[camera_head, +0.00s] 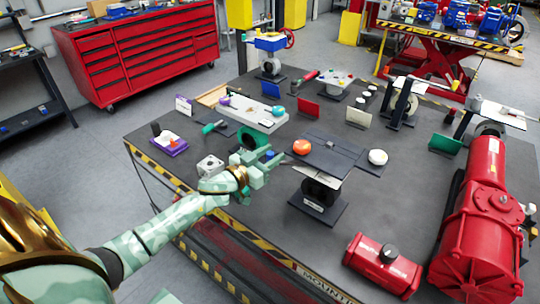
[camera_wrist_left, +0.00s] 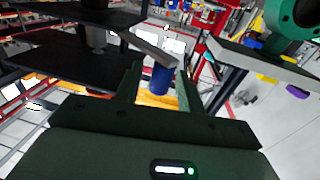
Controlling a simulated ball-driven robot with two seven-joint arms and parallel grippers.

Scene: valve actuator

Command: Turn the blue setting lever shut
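The blue setting lever (camera_head: 269,154) shows its blue end beside my left gripper. Its thin pale metal arm runs to the right, toward the dark-topped valve stand (camera_head: 320,211) at the middle of the table. In the left wrist view the blue grip (camera_wrist_left: 162,79) hangs from the metal arm (camera_wrist_left: 152,48). My left gripper (camera_head: 264,167) is at the lever's end; its fingers (camera_wrist_left: 158,82) are open, one on each side of the blue grip, with gaps visible. Whether the grip lies fully between the fingertips is hard to tell. My right gripper is out of view.
An orange-red knob (camera_head: 302,147) and a white knob (camera_head: 378,157) are near the valve's dark top. A white block (camera_head: 210,166) stands left of my gripper. A red actuator (camera_head: 478,220) and a small red cylinder (camera_head: 383,264) fill the right side.

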